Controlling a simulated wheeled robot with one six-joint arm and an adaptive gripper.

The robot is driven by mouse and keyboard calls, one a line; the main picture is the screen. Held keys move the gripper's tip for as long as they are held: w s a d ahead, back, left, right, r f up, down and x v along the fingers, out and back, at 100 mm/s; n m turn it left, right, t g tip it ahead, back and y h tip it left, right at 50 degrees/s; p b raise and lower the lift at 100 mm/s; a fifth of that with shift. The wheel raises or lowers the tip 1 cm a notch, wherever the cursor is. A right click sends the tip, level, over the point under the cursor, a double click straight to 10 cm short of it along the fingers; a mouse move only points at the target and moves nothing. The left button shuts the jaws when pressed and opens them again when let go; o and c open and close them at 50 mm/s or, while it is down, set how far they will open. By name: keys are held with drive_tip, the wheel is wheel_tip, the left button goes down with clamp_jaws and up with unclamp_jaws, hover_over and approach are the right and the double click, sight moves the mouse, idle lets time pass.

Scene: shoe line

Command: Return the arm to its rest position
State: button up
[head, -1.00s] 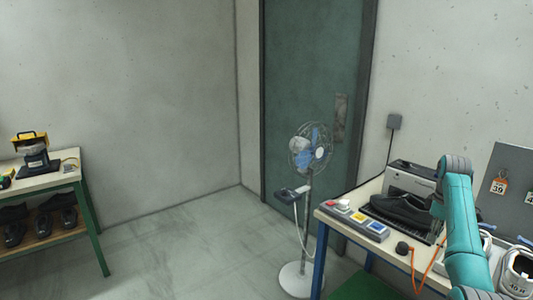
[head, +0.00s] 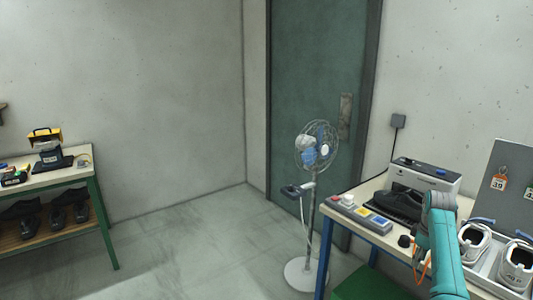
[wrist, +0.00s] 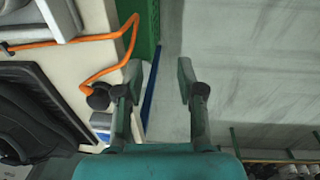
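My teal arm (head: 443,245) shows at the right of the head view, folded above the workbench's near side. My gripper (wrist: 158,80) shows in the wrist view with its two fingers apart and nothing between them. It hangs over the bench's edge, with floor beneath the right finger. In the head view the gripper itself is out of sight.
The workbench (head: 375,205) holds a dark shoe (head: 398,203) by a grey machine (head: 425,175), a button panel (head: 362,216) and white shoes (head: 515,268). A fan (head: 311,210) stands left of it. A second table (head: 60,177) is far left, with open floor between.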

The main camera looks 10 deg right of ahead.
drive_tip(key=s+a+f+m+t+h, duration=0.1)
drive_tip(key=s+a+f+t, duration=0.1)
drive_tip(key=a+f, duration=0.8)
drive_tip(key=s+a+f+t, duration=0.15)
drive_tip(key=a+f, duration=0.45)
drive_tip(key=f, duration=0.7)
drive_tip(key=s+a+f+m+t, duration=0.1)
drive_tip(key=s+a+f, duration=0.3)
drive_tip(key=s+a, duration=0.3)
drive_tip(key=s+a+f+t, duration=0.2)
drive_tip(key=s+a+f, duration=0.2)
drive_tip(key=s+a, duration=0.35)
drive_tip(key=s+a+r+t, duration=0.1)
drive_tip(key=s+a+r, duration=0.1)
drive_tip(key=s+a, duration=0.3)
drive_tip(key=s+a+r+m+t, duration=0.1)
drive_tip(key=s+a+r, duration=0.2)
drive_tip(key=s, duration=0.4)
drive_tip(key=s+a+r+t, duration=0.2)
drive_tip(key=s+a, duration=0.1)
drive_tip(key=s, duration=0.3)
drive_tip(key=s+a+r+m+t+y, duration=0.1)
drive_tip(key=s+a+r, duration=0.1)
drive_tip(key=s+r, duration=0.5)
drive_tip(key=s+a+r+t, duration=0.2)
drive_tip(key=s+r, duration=0.5)
drive_tip(key=r, duration=0.7)
drive_tip(key=shift+s+a+r+m+y, duration=0.15)
drive_tip(key=shift+s+a+m+y, duration=0.15)
drive_tip(key=shift+a+m+y, duration=0.15)
